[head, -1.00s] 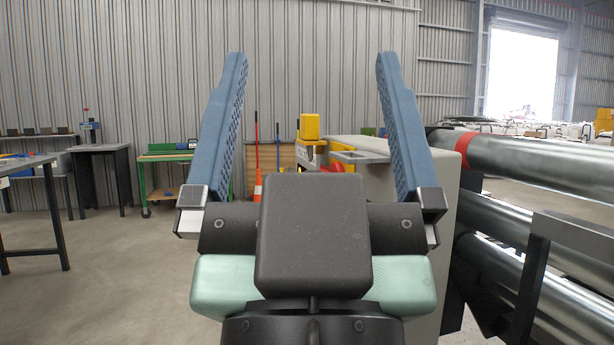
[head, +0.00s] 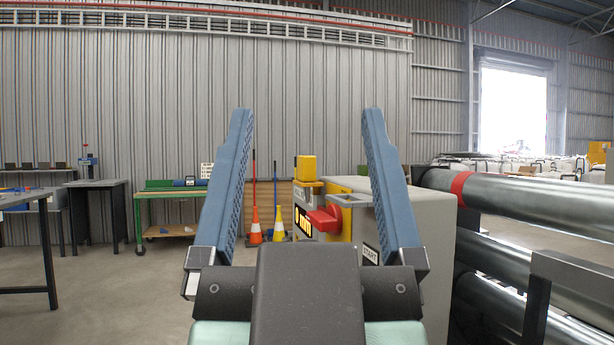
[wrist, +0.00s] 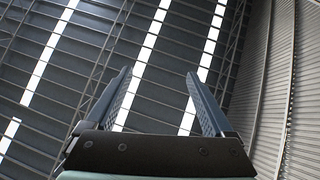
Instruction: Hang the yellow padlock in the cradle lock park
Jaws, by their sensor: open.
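My gripper (head: 307,114) is open and empty, its two blue fingers pointing up and away in the head view. It also shows in the wrist view (wrist: 158,74), against the roof. Between and beyond the fingers stands a grey cabinet (head: 420,225) with a yellow panel. A yellow block (head: 306,169), which looks like the yellow padlock, sits at the panel's upper left; no shackle can be made out. A red handle (head: 325,219) sticks out below it. A grey bracket (head: 350,199) projects beside the handle; I cannot tell whether it is the cradle lock park.
Large metal rollers (head: 540,200) run along the right side. The floor at left (head: 110,290) is clear.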

